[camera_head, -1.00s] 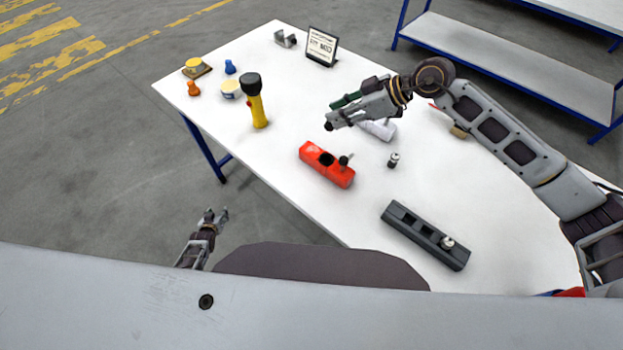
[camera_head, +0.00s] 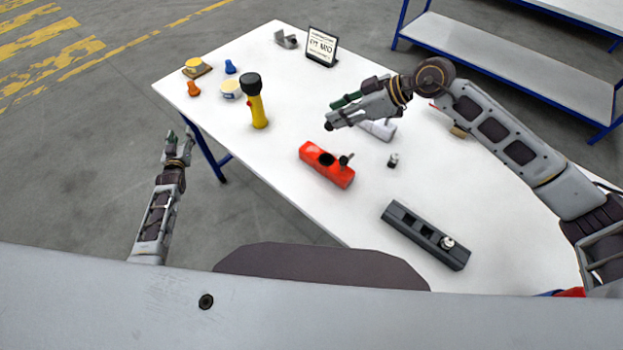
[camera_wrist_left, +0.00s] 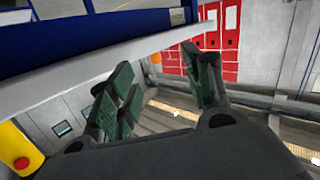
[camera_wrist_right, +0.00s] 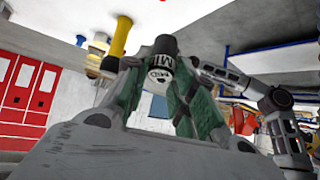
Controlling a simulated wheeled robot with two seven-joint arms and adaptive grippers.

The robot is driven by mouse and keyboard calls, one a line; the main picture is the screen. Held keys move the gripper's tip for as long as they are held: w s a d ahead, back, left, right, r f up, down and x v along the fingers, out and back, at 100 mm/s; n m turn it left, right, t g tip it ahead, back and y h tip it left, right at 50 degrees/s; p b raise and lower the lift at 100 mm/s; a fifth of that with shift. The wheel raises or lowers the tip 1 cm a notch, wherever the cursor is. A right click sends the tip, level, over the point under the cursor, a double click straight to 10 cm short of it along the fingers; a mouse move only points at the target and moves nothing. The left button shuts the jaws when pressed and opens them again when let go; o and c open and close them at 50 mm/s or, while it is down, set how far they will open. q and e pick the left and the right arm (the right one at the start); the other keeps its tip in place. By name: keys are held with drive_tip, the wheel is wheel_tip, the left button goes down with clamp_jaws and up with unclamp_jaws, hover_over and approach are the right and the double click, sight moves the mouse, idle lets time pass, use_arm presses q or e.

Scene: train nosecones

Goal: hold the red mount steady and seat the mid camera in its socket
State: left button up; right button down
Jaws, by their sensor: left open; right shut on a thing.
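The red mount (camera_head: 313,153) lies on the white table, with a dark round socket opening in its top and a dark knob-like part at its right end. My right gripper (camera_head: 334,120) is above the table just behind the mount, shut on the mid camera. My left gripper (camera_head: 178,142) is open and empty, off the table's left edge, also shown in the left wrist view (camera_wrist_left: 160,80).
A grey rack (camera_head: 408,219) with square sockets holds one white-topped piece (camera_head: 447,242). A small camera (camera_head: 393,160) stands right of the mount. A yellow flashlight (camera_head: 258,108) stands to its left. A sign (camera_head: 321,46) reading "MID" is at the back.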

use_arm(q)
drive_tip(key=w+d+r+m+h, duration=0.1)
drive_tip(key=d+r, duration=0.1)
drive_tip(key=d, duration=0.2)
drive_tip(key=d+r+m+t+h, duration=0.1)
drive_tip(key=d+r+h, duration=0.1)
drive_tip(key=d+r, duration=0.1)
drive_tip(key=w+d+r+m+h, duration=0.1)
drive_tip(key=d+r+m, duration=0.1)
drive_tip(key=d, duration=0.3)
drive_tip(key=shift+w+d+r+t, duration=0.1)
drive_tip(key=shift+w+r+t, duration=0.2)
drive_tip(key=shift+w, duration=0.05)
drive_tip(key=s+d+r+m+h, duration=0.1)
drive_tip(key=s+d+m+h, duration=0.15)
drive_tip(key=d, duration=0.45)
drive_tip(key=s+d+r+m+h, duration=0.1)
drive_tip(key=d+r+m+h, duration=0.15)
drive_tip(key=d, duration=0.45)
drive_tip(key=m+g+h, duration=0.5)
drive_tip(key=g+h, duration=0.1)
drive_tip(key=h, duration=0.2)
approach(340, 163)
drive_tip(key=shift+s+a+r, duration=0.1)
drive_tip(key=shift+s+a, duration=0.05)
drive_tip(key=shift+a, duration=0.05)
drive_tip(key=shift+x, duration=6.05)
